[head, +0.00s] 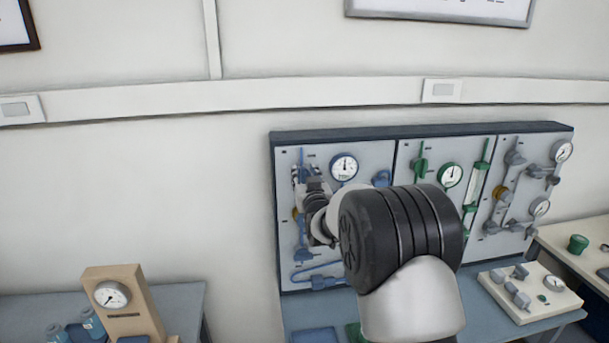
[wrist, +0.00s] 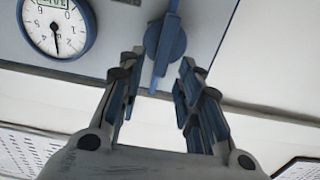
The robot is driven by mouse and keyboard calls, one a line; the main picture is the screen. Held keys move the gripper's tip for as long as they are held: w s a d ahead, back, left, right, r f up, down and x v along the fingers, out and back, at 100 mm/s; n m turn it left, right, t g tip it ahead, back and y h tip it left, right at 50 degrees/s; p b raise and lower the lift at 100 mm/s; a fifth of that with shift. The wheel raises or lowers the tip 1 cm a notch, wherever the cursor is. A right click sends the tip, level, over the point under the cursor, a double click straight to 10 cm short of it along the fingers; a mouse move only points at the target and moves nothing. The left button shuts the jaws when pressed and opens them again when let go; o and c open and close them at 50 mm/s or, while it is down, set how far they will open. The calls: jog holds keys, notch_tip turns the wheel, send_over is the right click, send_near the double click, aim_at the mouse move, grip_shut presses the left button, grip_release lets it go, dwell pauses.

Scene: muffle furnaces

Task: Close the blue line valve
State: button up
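A blue valve (wrist: 165,45) with a long narrow handle shows in the wrist view, mounted on a grey panel beside a round gauge (wrist: 57,25). My gripper (wrist: 158,78) is open, with one finger on each side of the handle's lower end. A gap shows between the handle and each finger, and I see no contact. In the head view my gripper (head: 306,182) is at the left section of the wall panel, left of the blue-rimmed gauge (head: 344,167). There my gripper and wrist hide the valve.
The panel's middle section carries green fittings and a gauge (head: 450,175); the right section has grey fittings. A blue handle (head: 382,178) sits right of the blue-rimmed gauge. A white block with fittings (head: 528,291) is on the bench at right. A wooden gauge stand (head: 124,305) is at left.

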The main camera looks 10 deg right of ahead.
jog(key=shift+w, duration=0.55)
jog(key=shift+c, duration=0.5)
grip_shut()
